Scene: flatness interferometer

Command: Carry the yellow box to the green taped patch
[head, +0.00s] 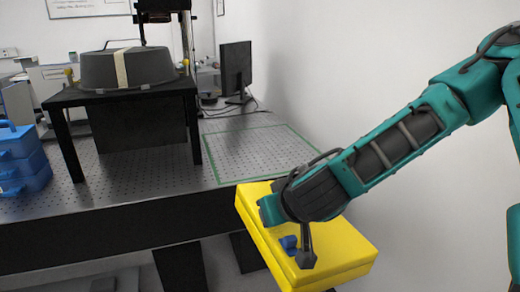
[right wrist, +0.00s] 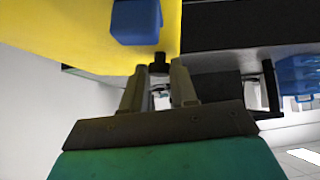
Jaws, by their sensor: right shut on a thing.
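The yellow box (head: 345,245) is at the lower right of the head view, in front of the table's front edge and nearer to me than the green taped patch (head: 250,155). The patch is a green outline on the perforated tabletop, and its inside is bare. My right gripper (head: 300,250) is shut on the yellow box, by a blue part on it. In the right wrist view the fingers (right wrist: 158,75) close around a small dark piece beside the yellow surface (right wrist: 60,35) and a blue block (right wrist: 137,20). The exact grip is partly hidden. My left gripper is not in view.
A black stand (head: 125,98) with a grey tub (head: 128,70) on it is left of the patch. Blue stacked cases (head: 22,160) sit at the far left. A monitor (head: 236,68) stands behind the patch, and a white wall (head: 330,60) is to its right.

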